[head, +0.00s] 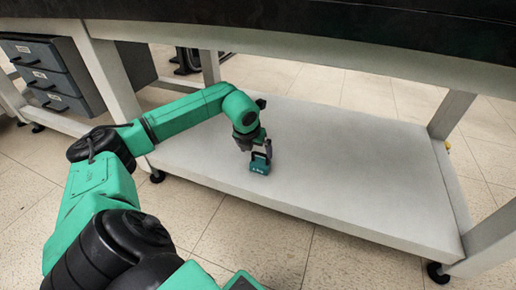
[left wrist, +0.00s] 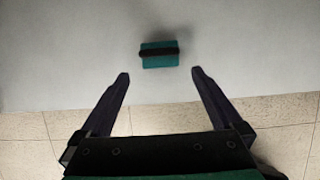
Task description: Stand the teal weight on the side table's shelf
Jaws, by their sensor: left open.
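The teal weight (head: 260,166) is a small block with a dark handle on top. It stands upright on the side table's pale lower shelf (head: 340,180), near the shelf's front edge. In the left wrist view, the weight (left wrist: 159,62) lies just past the fingertips, centred between their lines, with its dark handle running across it. My left gripper (head: 256,146) is open and empty, right at the weight in the head view. In the left wrist view its fingers (left wrist: 160,74) are spread wide on either side, apart from the weight. My right gripper is out of view.
The dark table top (head: 330,32) overhangs the shelf. Pale legs stand at the left (head: 108,75) and right (head: 452,113). A grey drawer unit (head: 45,72) is at the far left. The shelf right of the weight is bare.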

